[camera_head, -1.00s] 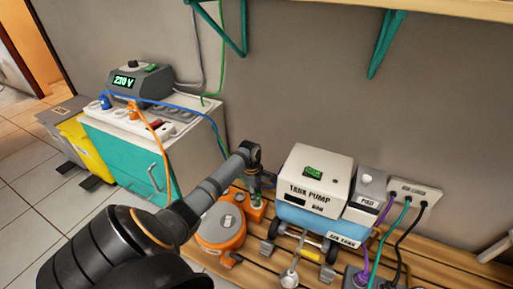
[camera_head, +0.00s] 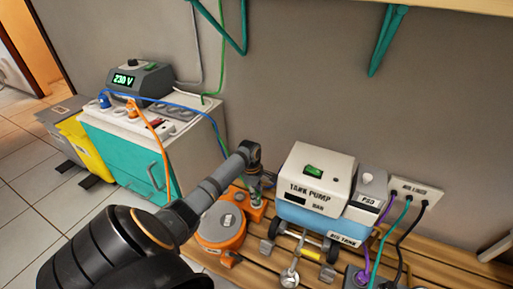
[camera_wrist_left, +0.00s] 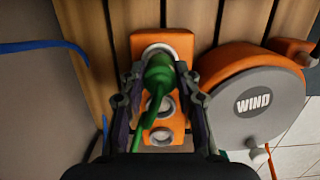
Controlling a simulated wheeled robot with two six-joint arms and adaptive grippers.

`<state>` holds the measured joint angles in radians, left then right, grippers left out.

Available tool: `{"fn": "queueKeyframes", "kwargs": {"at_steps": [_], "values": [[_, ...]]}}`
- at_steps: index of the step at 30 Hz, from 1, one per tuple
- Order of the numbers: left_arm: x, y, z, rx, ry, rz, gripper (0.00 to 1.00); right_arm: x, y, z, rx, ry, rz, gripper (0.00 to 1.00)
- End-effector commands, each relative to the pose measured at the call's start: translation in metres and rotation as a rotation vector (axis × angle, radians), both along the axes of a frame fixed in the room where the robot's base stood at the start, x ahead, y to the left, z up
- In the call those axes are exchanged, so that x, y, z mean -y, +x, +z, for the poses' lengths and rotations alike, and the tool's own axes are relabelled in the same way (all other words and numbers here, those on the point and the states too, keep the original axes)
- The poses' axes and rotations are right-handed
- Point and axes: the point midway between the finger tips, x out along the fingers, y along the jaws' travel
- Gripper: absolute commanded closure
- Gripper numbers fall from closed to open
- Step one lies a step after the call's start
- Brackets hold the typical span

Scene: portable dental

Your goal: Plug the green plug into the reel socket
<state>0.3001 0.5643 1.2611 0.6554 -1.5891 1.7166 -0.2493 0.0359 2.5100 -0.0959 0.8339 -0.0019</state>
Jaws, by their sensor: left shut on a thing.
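The green plug (camera_wrist_left: 158,72) is between the fingers of my left gripper (camera_wrist_left: 158,82) in the left wrist view, with its green cord running down toward the wrist. The gripper is shut on it. The plug is over the top socket of the orange reel socket block (camera_wrist_left: 177,46); I cannot tell whether it is seated or just above. Two more round sockets show below it. In the head view my left gripper (camera_head: 254,182) points down at the orange block (camera_head: 257,212), and the plug is mostly hidden. My right gripper is not in view.
The orange reel drum (camera_head: 222,228), marked WIND in the wrist view (camera_wrist_left: 253,104), stands beside the block on the slatted wooden bench. The tank pump (camera_head: 318,178) is close on the right. A blue cable (camera_wrist_left: 42,47) passes at left in the wrist view.

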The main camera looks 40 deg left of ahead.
Motion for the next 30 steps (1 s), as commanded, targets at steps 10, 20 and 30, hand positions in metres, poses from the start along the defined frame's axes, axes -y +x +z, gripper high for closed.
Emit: {"fn": "queueKeyframes", "kwargs": {"at_steps": [10,20,30], "values": [[0.0,0.0,-0.004,0.0,-0.001,0.0,1.0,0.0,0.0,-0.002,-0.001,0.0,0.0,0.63],[0.0,0.0,-0.01,-0.001,-0.001,0.001,1.0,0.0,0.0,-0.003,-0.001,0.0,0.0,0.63],[0.0,0.0,-0.017,0.001,0.0,0.0,1.0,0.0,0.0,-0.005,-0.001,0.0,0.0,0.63]]}}
